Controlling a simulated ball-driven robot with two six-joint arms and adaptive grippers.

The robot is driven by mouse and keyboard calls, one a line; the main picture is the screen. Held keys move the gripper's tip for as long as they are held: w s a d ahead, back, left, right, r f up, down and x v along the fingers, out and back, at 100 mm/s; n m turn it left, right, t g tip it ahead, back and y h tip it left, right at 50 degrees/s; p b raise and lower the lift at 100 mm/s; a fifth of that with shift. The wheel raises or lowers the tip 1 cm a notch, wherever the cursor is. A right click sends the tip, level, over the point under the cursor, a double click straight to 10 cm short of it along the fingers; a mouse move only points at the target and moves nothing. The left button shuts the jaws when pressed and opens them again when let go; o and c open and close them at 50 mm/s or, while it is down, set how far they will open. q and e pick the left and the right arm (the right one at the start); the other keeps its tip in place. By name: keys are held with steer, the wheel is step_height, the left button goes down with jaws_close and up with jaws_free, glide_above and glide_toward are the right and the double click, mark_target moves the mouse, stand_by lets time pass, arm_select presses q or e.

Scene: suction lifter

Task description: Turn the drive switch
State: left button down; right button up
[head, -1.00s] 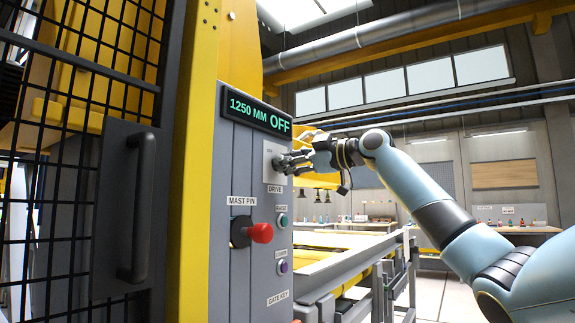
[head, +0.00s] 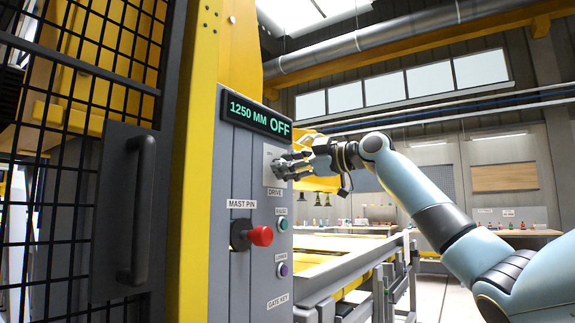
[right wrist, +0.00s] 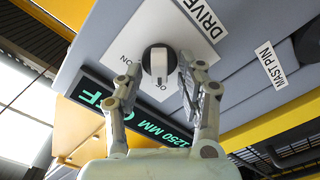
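The drive switch (right wrist: 157,62) is a round dark knob with a pale bar, on a white plate (head: 268,178) above the DRIVE label. In the head view my fingers mostly hide the knob. My right gripper (head: 279,165) is at the plate. In the right wrist view its fingers (right wrist: 158,74) stand open on either side of the knob, with a gap visible around it. The display (head: 257,113) reads 1250 MM OFF. My left gripper is not in view.
Below the switch, a red MAST PIN knob (head: 260,236), a green button (head: 282,223) and a purple button (head: 283,269) sit on the grey panel. A mesh gate with a dark handle (head: 137,210) is at left. A conveyor frame (head: 350,270) stands behind the panel.

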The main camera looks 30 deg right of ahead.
steer(key=v, duration=0.7)
steer(key=shift+s, duration=0.3)
steer(key=shift+d+f, duration=0.1)
stand_by(0.3)
